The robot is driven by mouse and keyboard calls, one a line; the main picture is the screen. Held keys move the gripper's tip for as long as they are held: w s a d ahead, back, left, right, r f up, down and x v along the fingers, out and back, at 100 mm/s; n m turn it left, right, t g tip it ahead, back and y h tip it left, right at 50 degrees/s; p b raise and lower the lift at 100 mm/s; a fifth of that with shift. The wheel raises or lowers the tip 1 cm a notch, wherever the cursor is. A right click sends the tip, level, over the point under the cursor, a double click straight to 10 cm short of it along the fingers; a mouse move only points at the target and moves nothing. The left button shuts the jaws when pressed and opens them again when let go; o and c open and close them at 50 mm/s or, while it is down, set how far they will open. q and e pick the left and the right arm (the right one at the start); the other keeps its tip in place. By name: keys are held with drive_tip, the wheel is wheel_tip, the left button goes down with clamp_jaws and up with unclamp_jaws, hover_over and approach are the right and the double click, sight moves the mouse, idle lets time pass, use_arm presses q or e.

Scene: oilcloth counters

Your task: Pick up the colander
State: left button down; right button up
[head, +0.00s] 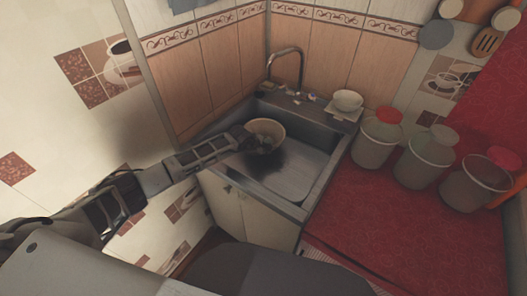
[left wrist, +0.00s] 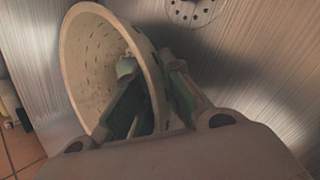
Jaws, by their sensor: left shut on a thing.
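The colander (head: 266,130) is a cream bowl with small holes, held over the left part of the metal sink (head: 318,165). In the left wrist view the colander (left wrist: 85,62) is tipped on its side, its open mouth facing left. My left gripper (head: 247,140) reaches in from the left and is shut on the colander's rim. In the left wrist view one finger of the left gripper (left wrist: 150,70) is inside the wall and the other outside. The colander's lower side is hidden in the head view. My right gripper does not show.
A faucet (head: 287,66) rises behind the sink. A white bowl (head: 347,101) stands at the sink's back right corner. Several lidded canisters (head: 376,140) stand on the red counter (head: 375,225) at right. The drain (left wrist: 192,10) shows in the left wrist view.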

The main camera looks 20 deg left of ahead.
use_arm(q)
wheel_tip(320, 180, up, 9)
drive_tip(key=shift+f, duration=0.1)
idle(0.4)
